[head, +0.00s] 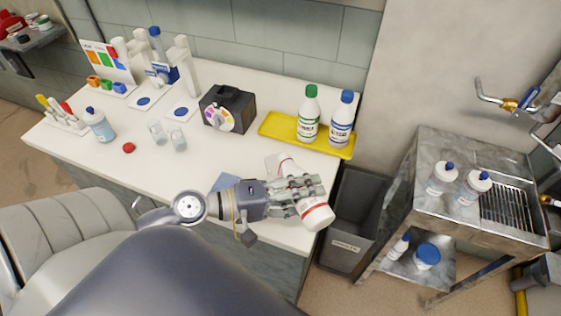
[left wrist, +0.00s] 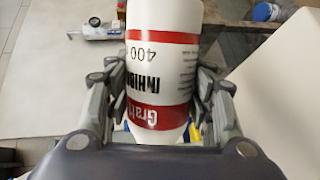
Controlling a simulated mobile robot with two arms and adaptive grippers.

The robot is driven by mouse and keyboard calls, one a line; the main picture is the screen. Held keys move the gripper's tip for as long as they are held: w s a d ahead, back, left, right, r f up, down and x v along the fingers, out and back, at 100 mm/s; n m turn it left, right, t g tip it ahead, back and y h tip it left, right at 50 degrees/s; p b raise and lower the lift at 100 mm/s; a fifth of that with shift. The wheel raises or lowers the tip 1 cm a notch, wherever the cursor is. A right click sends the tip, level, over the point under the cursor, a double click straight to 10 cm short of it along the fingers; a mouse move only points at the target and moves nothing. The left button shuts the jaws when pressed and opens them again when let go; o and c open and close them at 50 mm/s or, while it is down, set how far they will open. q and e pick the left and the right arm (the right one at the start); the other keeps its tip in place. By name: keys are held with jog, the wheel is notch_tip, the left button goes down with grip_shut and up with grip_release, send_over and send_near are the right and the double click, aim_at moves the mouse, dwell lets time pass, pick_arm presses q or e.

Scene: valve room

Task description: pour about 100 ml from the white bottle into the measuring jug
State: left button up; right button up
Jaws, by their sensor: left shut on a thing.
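A white bottle with red bands and a printed label (head: 316,216) is tilted over the front right of the white counter. My left gripper (head: 298,196) is shut around its body. In the left wrist view the same bottle (left wrist: 163,65) sits between the fingers of my left gripper (left wrist: 160,110), its label upside down. In the head view the bottle's narrower end points away over the counter. A pale, clear shape that may be the measuring jug (head: 271,162) shows beside that end, partly hidden; its liquid level cannot be told. My right gripper is not in view.
A yellow tray (head: 275,129) holds a green-capped bottle (head: 308,114) and a blue-capped bottle (head: 342,119). A black box (head: 228,108) and two small clear glasses (head: 178,139) stand left. A grey bin (head: 345,245) and a metal cart (head: 440,207) stand right of the counter.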

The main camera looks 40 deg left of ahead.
pick_arm(q)
jog(key=shift+s+d+r, duration=0.1)
jog(key=shift+d+r, duration=0.05)
jog(key=shift+s+d, duration=0.1)
jog(key=shift+d, duration=0.1)
jog(key=shift+r, duration=0.1)
jog(key=shift+d+r+n, duration=0.1)
jog(key=shift+r+n, duration=0.3)
jog(key=shift+n, duration=0.1)
dwell(1.4)
jog(key=shift+s+f, duration=0.1)
jog(key=f+m, duration=0.3)
jog(key=shift+s+d+f+y, duration=0.2)
jog(key=shift+d+f+y, duration=0.05)
jog(key=shift+d+y, duration=0.15)
jog(key=shift+a+f+m+b, duration=0.1)
jog(key=shift+f+m+b, duration=0.4)
jog(key=shift+b, duration=0.05)
jog(key=shift+w+a+f+m+y, duration=0.15)
jog(key=shift+f+m+y, duration=0.05)
jog(key=shift+m+y, duration=0.1)
dwell(0.8)
